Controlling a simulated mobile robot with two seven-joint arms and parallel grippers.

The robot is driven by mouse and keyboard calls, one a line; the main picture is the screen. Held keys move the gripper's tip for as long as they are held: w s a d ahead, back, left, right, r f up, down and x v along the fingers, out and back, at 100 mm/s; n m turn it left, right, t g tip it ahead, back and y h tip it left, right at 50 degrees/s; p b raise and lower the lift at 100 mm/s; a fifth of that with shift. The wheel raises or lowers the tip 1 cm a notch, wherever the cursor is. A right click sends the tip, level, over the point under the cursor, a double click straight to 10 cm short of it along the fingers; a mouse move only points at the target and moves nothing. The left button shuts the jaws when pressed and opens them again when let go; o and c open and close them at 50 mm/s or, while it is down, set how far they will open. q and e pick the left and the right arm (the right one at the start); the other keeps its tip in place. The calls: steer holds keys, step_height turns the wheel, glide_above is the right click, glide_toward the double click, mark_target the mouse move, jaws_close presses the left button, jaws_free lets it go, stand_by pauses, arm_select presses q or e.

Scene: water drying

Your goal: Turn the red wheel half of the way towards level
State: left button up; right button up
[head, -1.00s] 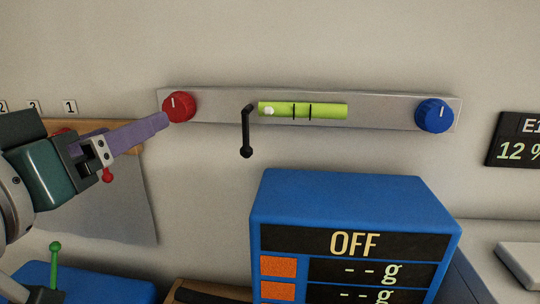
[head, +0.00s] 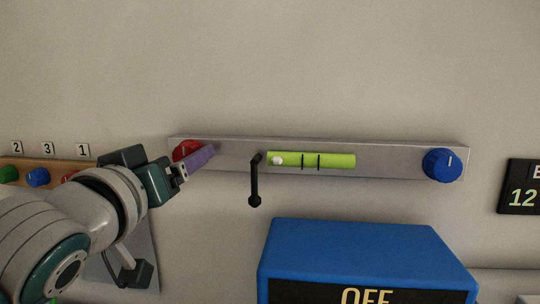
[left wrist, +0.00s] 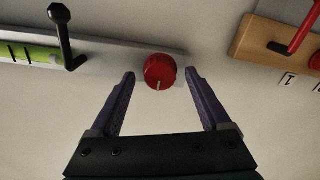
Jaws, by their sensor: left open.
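The red wheel (head: 186,148) is a round knob at the left end of a grey bar on the wall. In the head view my left gripper (head: 208,155) partly covers it. In the left wrist view the red wheel (left wrist: 160,71) shows whole with a white mark on its rim. There the two purple fingers of my left gripper (left wrist: 160,74) are open, one on each side of the wheel with gaps between. A yellow-green level vial (head: 338,160) sits mid-bar, its pale bubble at the left end, outside the two black lines. My right gripper is not in view.
A black crank handle (head: 255,185) hangs beside the vial. A blue wheel (head: 441,164) is at the bar's right end. A blue box with a display (head: 365,250) stands below. A wooden rail with coloured knobs (head: 60,166) is on the left wall.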

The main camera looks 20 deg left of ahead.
arm_select(q)
jaws_close()
stand_by(0.6)
